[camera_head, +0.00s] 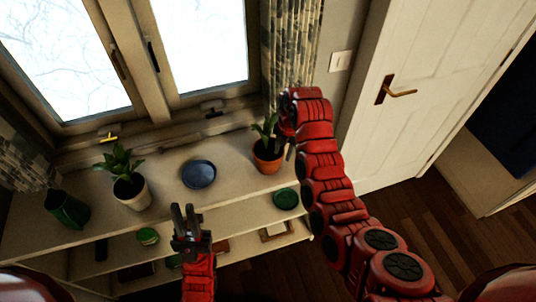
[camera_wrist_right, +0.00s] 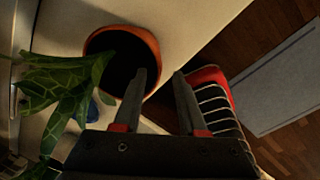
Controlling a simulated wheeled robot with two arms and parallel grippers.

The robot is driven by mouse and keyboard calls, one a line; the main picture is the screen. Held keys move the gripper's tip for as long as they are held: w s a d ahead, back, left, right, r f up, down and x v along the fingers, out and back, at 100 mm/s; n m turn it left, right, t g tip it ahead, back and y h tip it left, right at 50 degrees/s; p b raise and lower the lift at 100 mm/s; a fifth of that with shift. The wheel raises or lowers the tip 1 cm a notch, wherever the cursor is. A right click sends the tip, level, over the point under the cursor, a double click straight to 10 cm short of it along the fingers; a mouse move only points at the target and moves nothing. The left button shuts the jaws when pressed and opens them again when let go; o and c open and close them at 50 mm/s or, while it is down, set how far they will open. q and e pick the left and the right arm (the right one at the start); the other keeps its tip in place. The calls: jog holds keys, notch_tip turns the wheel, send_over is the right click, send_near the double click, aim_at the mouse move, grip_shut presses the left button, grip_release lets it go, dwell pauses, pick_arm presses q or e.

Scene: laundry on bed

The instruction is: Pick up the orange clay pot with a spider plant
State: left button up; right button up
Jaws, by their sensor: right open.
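The orange clay pot (camera_head: 267,160) with a green leafy plant (camera_head: 266,128) stands upright on the shelf top, near its right end. In the right wrist view the pot's rim (camera_wrist_right: 157,52) and dark inside show, with leaves at the left. My right gripper (camera_wrist_right: 160,72) is open and empty. One fingertip overlaps the pot's opening in view and the other is outside the rim; I cannot tell whether either touches. In the head view the right arm mostly hides this gripper beside the pot. My left gripper (camera_head: 184,210) is in front of the shelf, away from the pot, holding nothing visible.
A white pot with a plant (camera_head: 132,192), a blue plate (camera_head: 199,174) and a dark green pitcher (camera_head: 69,209) stand on the shelf top (camera_head: 165,165). Lower shelves hold green dishes (camera_head: 285,198). A window is behind; a door (camera_head: 430,70) and open floor are at the right.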

aim_at(268, 158)
notch_tip(268, 158, down, 3)
jog(key=shift+w+a+r+p, duration=0.1)
jog(key=shift+w+p, duration=0.05)
jog(key=shift+p, duration=0.3)
jog(key=shift+c, duration=0.2)
grip_shut()
dwell(1.0)
